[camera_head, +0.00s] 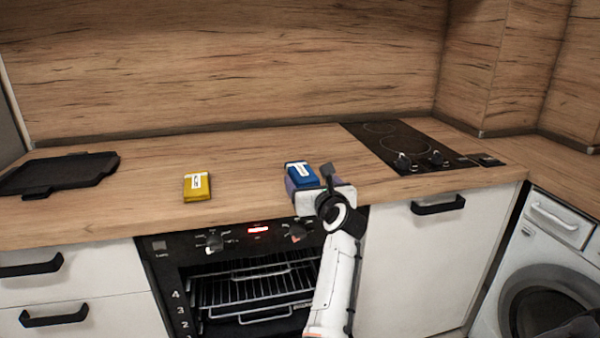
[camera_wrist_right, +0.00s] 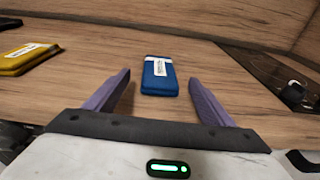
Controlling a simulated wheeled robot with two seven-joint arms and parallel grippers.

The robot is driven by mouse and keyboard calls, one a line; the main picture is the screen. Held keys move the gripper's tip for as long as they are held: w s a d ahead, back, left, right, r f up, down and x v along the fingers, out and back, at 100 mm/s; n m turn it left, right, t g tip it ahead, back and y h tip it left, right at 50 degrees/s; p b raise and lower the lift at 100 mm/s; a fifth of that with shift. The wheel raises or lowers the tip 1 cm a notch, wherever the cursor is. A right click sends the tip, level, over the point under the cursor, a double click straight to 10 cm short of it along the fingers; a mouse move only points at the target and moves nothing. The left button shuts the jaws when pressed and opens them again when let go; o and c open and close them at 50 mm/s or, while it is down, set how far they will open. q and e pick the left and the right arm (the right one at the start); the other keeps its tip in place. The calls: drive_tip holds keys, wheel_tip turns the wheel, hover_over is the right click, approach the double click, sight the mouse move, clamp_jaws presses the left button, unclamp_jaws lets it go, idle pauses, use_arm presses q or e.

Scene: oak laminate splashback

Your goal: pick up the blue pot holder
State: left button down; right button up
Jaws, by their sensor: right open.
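The blue pot holder (camera_head: 301,176) lies flat on the wooden worktop, a small block with a white label. In the right wrist view the blue pot holder (camera_wrist_right: 159,78) lies ahead of the fingers, between their lines and apart from both. My right gripper (camera_head: 304,184) is at the worktop's front edge, just before the pot holder, and hides part of its near side. In the right wrist view my right gripper (camera_wrist_right: 157,92) is open, its two purple fingers apart with nothing held. My left gripper is not in view.
A yellow packet-like block (camera_head: 197,187) lies to the left on the worktop (camera_head: 245,160). A black tray (camera_head: 60,174) is at the far left. A black hob (camera_head: 405,148) with knobs is to the right. An oven (camera_head: 250,285) is below the worktop.

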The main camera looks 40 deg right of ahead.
sight(305, 175)
drive_tip(key=shift+b+x, duration=0.4)
drive_tip(key=shift+x, duration=2.7)
drive_tip(key=shift+f, duration=0.1)
drive_tip(key=c, duration=1.2)
